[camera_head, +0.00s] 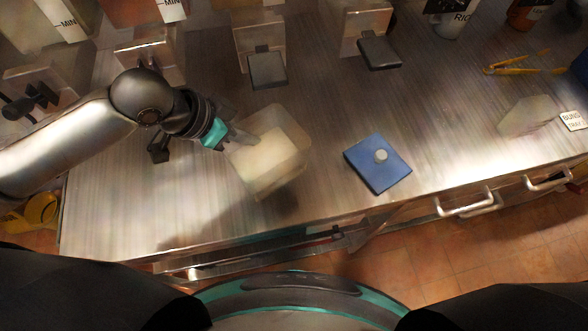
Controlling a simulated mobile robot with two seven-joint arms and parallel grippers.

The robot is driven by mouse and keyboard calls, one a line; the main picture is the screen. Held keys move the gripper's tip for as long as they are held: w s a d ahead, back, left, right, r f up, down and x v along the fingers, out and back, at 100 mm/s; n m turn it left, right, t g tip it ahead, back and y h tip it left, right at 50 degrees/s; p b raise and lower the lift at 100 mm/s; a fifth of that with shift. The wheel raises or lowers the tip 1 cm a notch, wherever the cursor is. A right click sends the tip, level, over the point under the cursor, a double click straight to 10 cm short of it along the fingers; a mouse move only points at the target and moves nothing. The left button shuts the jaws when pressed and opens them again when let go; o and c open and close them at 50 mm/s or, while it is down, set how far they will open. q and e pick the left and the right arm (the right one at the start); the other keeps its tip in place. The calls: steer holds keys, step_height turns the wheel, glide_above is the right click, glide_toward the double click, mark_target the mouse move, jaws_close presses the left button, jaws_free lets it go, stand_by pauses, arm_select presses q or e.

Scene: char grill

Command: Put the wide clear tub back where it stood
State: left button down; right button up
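The wide clear tub (292,163) is in the middle of the head view, with something pale inside. My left gripper (243,137) reaches in from the left and is shut on the tub's left wall near the rim. The tub looks slightly tilted, and a dark shadow on the counter below it suggests it is held above the metal. The fingertips are partly hidden at the tub's wall. My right gripper is not in view.
A blue lid (366,172) with a grey knob lies on the steel counter (190,215) right of the tub. Clear bins with dark flaps (267,70) line the back. Yellow tongs (525,70) and a clear block-like container (528,115) are at right. The front-left counter is bare.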

mark_target(251, 152)
arm_select(q)
steer(key=shift+d+f, duration=0.15)
steer(key=shift+f, duration=0.2)
step_height(251, 152, down, 5)
steer(key=shift+b, duration=0.5)
step_height(251, 152, down, 4)
steer(key=shift+f+b, duration=0.1)
steer(key=shift+b, duration=0.2)
steer(key=c, duration=1.1)
jaws_free()
steer(key=shift+f, duration=0.1)
steer(key=shift+o, duration=0.2)
steer(key=p+v, duration=0.1)
steer(key=v, duration=1.1)
steer(key=shift+p, duration=0.4)
